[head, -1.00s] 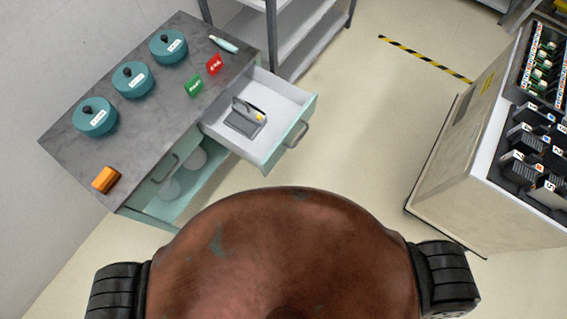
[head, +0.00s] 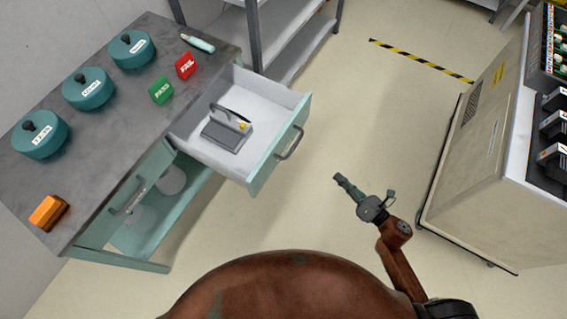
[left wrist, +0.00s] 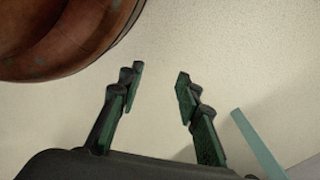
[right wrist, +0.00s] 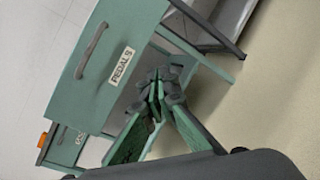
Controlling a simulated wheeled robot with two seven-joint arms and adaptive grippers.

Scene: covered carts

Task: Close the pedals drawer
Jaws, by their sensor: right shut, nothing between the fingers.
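The pedals drawer (head: 274,165) is pulled out from the grey-topped bench, with a light interior and a green front. Its front (right wrist: 112,55), with a bar handle and a PEDALS label, fills the upper left of the right wrist view. My left gripper (left wrist: 160,75) is open and empty over the floor, out of the head view.
The bench top (head: 120,110) holds three teal canisters, an orange block (head: 48,212), green and red signs and a pen-like tool. A cupboard below stands open to view. A cart (head: 480,150) with dark items stands at the right. Floor between is clear.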

